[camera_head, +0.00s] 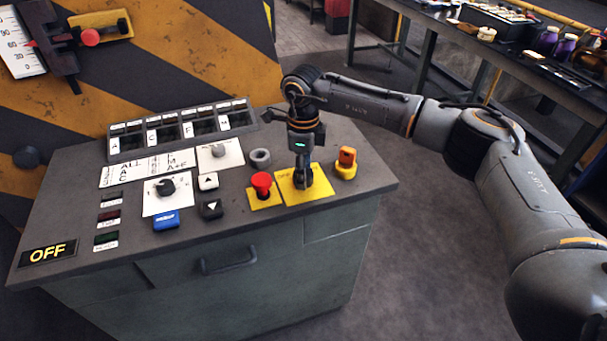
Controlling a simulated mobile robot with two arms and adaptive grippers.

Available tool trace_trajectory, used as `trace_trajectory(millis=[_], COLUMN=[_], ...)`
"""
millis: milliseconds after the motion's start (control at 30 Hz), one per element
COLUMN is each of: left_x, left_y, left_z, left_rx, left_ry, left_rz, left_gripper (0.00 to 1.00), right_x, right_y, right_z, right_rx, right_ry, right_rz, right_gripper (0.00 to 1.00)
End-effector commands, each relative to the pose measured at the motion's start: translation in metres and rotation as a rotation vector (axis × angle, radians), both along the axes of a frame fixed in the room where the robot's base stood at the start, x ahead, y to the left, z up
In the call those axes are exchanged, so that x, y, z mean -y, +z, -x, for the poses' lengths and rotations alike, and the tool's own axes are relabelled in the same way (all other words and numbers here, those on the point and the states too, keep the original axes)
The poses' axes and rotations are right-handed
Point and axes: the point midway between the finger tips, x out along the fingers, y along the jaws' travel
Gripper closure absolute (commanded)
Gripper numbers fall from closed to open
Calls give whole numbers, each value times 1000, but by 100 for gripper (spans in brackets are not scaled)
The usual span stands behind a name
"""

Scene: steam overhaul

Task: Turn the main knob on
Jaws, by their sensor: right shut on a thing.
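My right gripper (302,176) points down over a yellow plate (321,190) at the right of the grey console. It is shut on the dark main knob on this plate. The fingers hide most of the knob, so its turn angle cannot be told. A black sign (47,253) at the console's front left reads OFF in yellow letters. My left gripper is not in view.
A red mushroom button (262,182) stands close left of my gripper, and an orange switch (347,157) close right. A grey ring (260,158), a black dial (165,187) and a blue button (166,219) lie further left. A workbench (470,45) stands behind my arm.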

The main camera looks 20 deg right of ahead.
Motion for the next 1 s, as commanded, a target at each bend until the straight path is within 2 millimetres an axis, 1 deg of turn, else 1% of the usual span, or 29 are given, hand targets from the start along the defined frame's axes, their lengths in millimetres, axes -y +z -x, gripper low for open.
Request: trace_trajectory(millis=[33, 100, 600, 800, 1000], left_x=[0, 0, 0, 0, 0], left_y=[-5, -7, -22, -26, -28], left_z=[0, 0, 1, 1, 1], left_rx=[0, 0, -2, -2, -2], left_ry=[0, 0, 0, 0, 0], left_rz=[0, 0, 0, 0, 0], left_gripper=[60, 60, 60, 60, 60], right_x=[0, 0, 0, 0, -1], right_y=[-2, -2, -2, -1, -1], right_z=[0, 0, 0, 0, 0], right_rx=[0, 0, -1, -1, -1], right_ry=[-44, -111, -571, -713, -807], right_rz=[-1, -1, -1, 0, -1], right_gripper=[86, 86, 86, 86, 86])
